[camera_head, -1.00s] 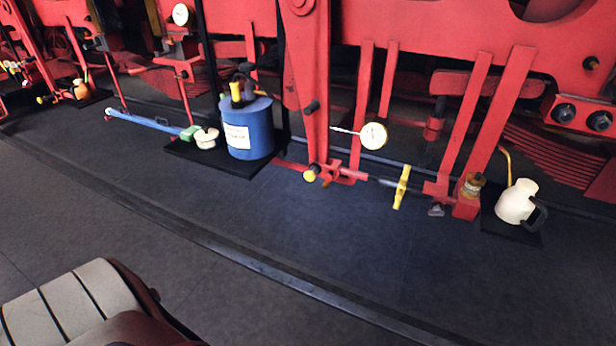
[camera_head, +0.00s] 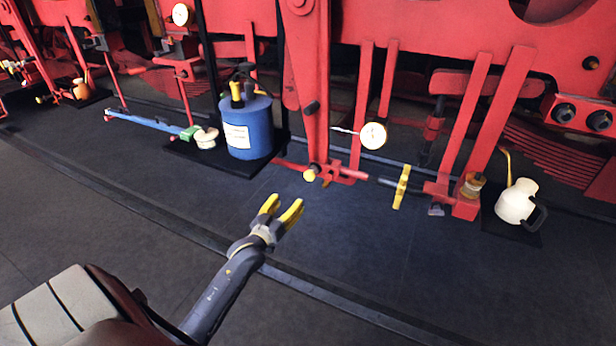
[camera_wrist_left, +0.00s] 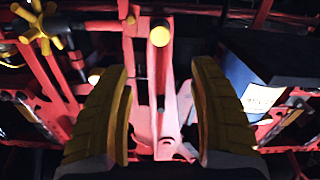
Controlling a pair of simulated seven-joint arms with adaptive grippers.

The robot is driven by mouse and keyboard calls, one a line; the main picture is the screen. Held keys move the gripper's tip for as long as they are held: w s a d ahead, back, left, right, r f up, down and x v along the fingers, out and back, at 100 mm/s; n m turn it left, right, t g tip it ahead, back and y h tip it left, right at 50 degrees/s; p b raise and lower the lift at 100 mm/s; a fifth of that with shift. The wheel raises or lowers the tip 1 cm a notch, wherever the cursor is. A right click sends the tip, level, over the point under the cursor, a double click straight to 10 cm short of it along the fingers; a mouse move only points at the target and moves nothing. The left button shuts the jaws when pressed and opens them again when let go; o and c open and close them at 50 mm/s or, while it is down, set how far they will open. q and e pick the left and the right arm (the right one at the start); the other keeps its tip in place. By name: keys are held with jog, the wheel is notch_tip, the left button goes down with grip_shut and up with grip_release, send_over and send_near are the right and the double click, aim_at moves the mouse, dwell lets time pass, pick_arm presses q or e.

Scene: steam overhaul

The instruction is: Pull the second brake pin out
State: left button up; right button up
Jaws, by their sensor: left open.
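A brake pin with a round yellow head (camera_head: 310,174) sits at the lower end of the red brake hanger (camera_head: 316,130). In the left wrist view its yellow head (camera_wrist_left: 160,36) shows beyond the fingertips, roughly between them and toward the top. My left gripper (camera_head: 286,201) is open and empty, with yellow finger pads. It is above the dark floor, in front of and slightly left of the pin, apart from it. The pin's shaft is hidden. Another small yellow head (camera_head: 40,99) shows at far left. My right gripper is not in view.
A blue can (camera_head: 248,130) on a black mat stands left of the pin. A yellow handle (camera_head: 401,187) on the rod and a cream jug (camera_head: 516,201) are to the right. A dial gauge (camera_head: 373,136) hangs nearby. The floor in front is clear.

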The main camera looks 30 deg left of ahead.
aim_at(308, 177)
pick_arm(q)
jog(key=w, duration=0.5)
jog(key=w+a, duration=0.1)
jog(key=w, duration=0.5)
jog(key=w+a, duration=0.1)
jog(key=w, duration=0.5)
jog(key=shift+w+f, duration=0.1)
jog(key=shift+f, duration=0.1)
jog(key=shift+o, duration=0.2)
grip_shut()
